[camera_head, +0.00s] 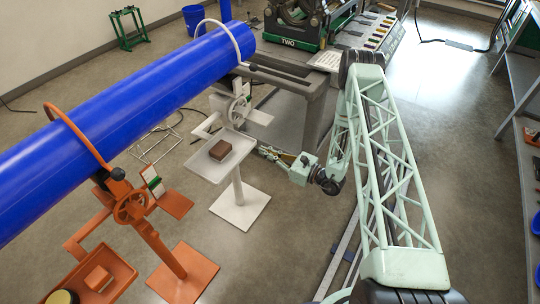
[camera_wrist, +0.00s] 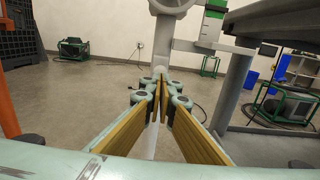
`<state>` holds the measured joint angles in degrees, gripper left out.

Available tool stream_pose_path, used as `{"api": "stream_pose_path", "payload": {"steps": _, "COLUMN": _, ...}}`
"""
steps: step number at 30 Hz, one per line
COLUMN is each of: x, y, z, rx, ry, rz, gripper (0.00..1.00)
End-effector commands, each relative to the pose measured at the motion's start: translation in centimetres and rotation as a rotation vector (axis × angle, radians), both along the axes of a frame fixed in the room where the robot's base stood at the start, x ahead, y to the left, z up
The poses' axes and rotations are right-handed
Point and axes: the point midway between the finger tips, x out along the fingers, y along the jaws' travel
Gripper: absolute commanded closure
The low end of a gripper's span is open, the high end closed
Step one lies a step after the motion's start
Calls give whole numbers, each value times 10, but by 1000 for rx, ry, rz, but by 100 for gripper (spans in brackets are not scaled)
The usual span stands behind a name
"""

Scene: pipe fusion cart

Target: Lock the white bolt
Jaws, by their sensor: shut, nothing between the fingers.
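The white stand (camera_head: 240,207) holds the blue pipe (camera_head: 130,100) with a curved white strap (camera_head: 228,25) over it. A dark-tipped fitting (camera_head: 244,67) sits at the strap's lower end; I cannot tell surely whether it is the white bolt. A white handwheel (camera_head: 238,110) is below it. My gripper (camera_head: 266,152) is to the right of the stand, low beside its tray, apart from the strap. In the wrist view my gripper (camera_wrist: 161,78) has its gold finger pads together and empty. Behind the tips there is a pale post (camera_wrist: 162,40), with part of a round fitting cut off above.
A white tray (camera_head: 228,168) on the stand carries a brown block (camera_head: 220,150). An orange stand (camera_head: 172,252) with a similar strap and wheel is at left. A grey cart frame (camera_head: 300,100) is behind my gripper. Open floor lies in front of the white stand.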

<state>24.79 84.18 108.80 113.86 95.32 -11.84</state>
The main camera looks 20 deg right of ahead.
Motion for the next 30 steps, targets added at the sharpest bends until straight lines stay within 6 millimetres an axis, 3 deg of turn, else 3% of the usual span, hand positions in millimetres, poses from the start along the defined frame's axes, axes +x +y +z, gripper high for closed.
{"api": "stream_pose_path", "payload": {"steps": 15, "x": 32, "y": 28, "z": -1, "rx": -1, "ry": -1, "rz": 0, "gripper": 100}}
{"api": "stream_pose_path", "payload": {"steps": 30, "x": 35, "y": 30, "z": 0, "rx": 0, "ry": 0, "rz": 0, "gripper": 100}}
